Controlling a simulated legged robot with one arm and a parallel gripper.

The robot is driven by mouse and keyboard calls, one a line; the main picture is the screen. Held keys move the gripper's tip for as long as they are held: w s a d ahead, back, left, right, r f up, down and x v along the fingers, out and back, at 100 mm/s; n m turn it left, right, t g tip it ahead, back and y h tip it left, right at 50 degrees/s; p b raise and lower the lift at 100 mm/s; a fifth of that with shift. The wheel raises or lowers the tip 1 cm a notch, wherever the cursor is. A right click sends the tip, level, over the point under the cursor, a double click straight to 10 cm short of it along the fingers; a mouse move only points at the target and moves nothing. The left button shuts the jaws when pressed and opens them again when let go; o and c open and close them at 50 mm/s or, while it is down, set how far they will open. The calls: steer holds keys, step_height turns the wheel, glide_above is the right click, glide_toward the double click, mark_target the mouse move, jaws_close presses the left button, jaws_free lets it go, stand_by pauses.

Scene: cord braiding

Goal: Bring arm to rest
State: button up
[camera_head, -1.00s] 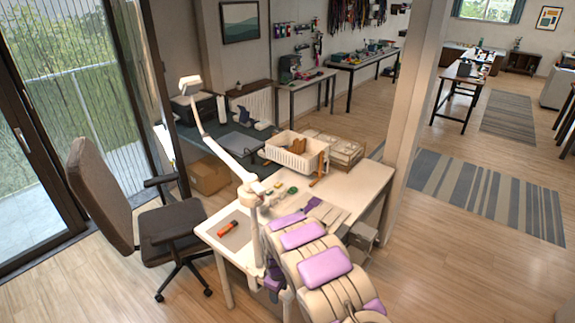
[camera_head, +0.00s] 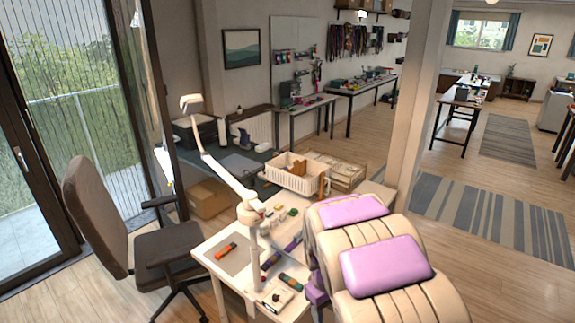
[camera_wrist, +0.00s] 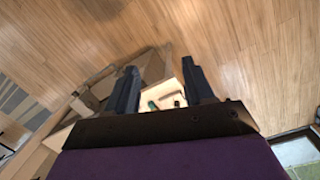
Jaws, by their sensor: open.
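My arm, cream with purple pads, fills the lower right of the head view, folded close over the near side of the worktable (camera_head: 222,272). My gripper (camera_wrist: 163,85) shows in the wrist view as two dark fingers set well apart, with nothing between them. Behind the gap, farther off, are a pale tabletop with small items and the wood floor. In the head view the gripper's fingers are hidden behind the arm.
An office chair (camera_head: 125,235) stands at the left and a pillar (camera_head: 418,95) at the right. Open floor lies right of the pillar.

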steer(key=s+d+r+m+b, duration=0.2)
steer(key=s+m, duration=0.1)
steer(key=s, duration=1.2)
steer(key=s+d+r+m+g+y+b, duration=0.1)
steer(key=s+r+m+b, duration=0.2)
steer(key=s, duration=1.3)
steer(key=shift+s+d+r+b, duration=0.15)
steer(key=shift+d+r+b, duration=0.15)
steer(key=shift+d+r, duration=0.05)
